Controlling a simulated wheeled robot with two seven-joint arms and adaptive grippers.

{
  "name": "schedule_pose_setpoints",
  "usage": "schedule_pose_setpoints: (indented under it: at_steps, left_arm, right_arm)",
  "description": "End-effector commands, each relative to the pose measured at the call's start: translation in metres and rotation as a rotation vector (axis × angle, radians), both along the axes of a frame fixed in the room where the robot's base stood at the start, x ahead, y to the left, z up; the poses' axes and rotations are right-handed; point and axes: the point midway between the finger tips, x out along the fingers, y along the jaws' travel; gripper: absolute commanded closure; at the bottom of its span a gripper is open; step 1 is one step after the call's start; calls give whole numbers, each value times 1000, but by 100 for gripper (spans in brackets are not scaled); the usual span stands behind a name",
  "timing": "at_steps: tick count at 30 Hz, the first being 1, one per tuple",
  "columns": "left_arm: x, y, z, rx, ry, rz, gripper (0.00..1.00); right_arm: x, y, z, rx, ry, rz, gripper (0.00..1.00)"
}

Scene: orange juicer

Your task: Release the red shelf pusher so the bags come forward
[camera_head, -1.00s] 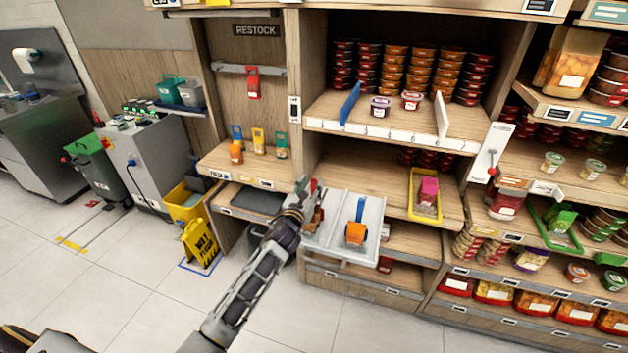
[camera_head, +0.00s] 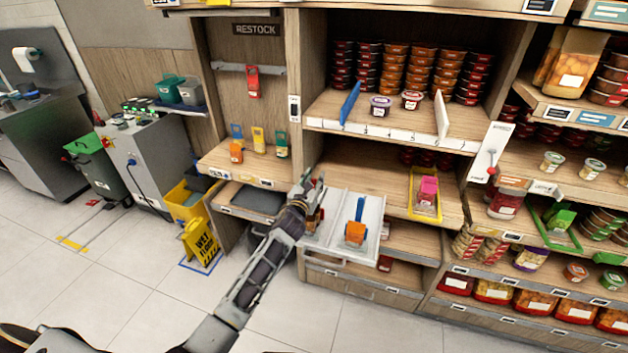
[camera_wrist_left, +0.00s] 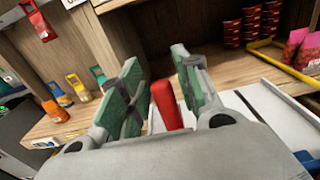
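A pale two-lane tray (camera_head: 375,222) juts out from the lower shelf. A red upright handle, which looks like the red shelf pusher (camera_wrist_left: 167,105), stands between my left gripper's fingers in the left wrist view. The left gripper (camera_head: 316,183) is over the tray's left lane. Its green-padded fingers (camera_wrist_left: 157,86) are apart, one on each side of the handle; no clear contact shows. A blue pusher (camera_head: 360,210) with an orange bag (camera_head: 355,234) stands in the right lane. My right gripper is not in view.
A yellow-framed tray (camera_head: 411,190) with a pink bag (camera_head: 428,188) lies to the right. Several small bags (camera_head: 258,142) stand on the left shelf under the RESTOCK sign (camera_head: 256,30). A yellow wet-floor sign (camera_head: 200,243) stands at left. The front floor is clear.

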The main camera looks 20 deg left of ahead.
Motion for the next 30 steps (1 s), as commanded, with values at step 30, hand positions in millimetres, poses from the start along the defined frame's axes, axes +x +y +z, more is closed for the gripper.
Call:
schedule_pose_setpoints:
  at_steps: [30]
  left_arm:
    - [34,-2,-1,1,-2,-2,100]
  right_arm:
    - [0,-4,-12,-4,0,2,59]
